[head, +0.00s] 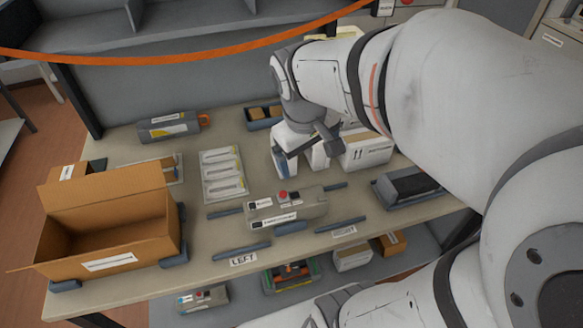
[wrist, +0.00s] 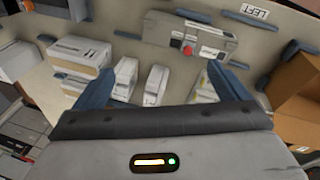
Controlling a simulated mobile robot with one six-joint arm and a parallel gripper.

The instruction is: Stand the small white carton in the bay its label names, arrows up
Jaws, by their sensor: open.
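Two narrow white cartons stand side by side below my gripper, one on the left (head: 284,163) and one on the right (head: 318,156). I cannot tell which is the task's carton; their labels are too small to read. In the wrist view both the left-hand (wrist: 122,80) and right-hand (wrist: 156,86) narrow cartons show between my fingers. My gripper (head: 308,143) is open, apart from them as far as I can see; it also shows in the wrist view (wrist: 160,80). Dark blue rails lie by a LEFT label (head: 243,260) and a second label (head: 344,232) to its right.
A grey device with a red button (head: 308,207) sits between the rails. A larger white carton (head: 367,153) stands right of the narrow ones. An orange band crosses the top.

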